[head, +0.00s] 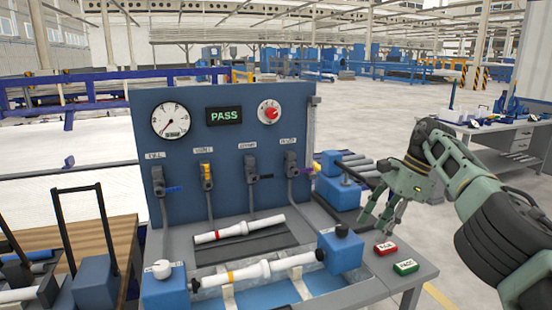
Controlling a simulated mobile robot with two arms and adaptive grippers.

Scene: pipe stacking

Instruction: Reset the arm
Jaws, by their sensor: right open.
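My right gripper (380,215) is open and empty. It hangs above the right end of the test bench, with its fingers pointing down, close to the red button block (386,248). My right arm comes in from the right edge. My left gripper does not show. One white pipe with a red band (238,229) lies on the dark pad of the bench. Another white pipe with a yellow band (260,269) lies in the fixture between two blue end blocks (340,252).
The blue panel (222,140) behind the bench carries a gauge, a red knob and a display reading PASS. A green button block (406,267) sits near the bench's front right corner. A wooden table (120,232) with black-handled blue blocks stands left. Open floor lies behind.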

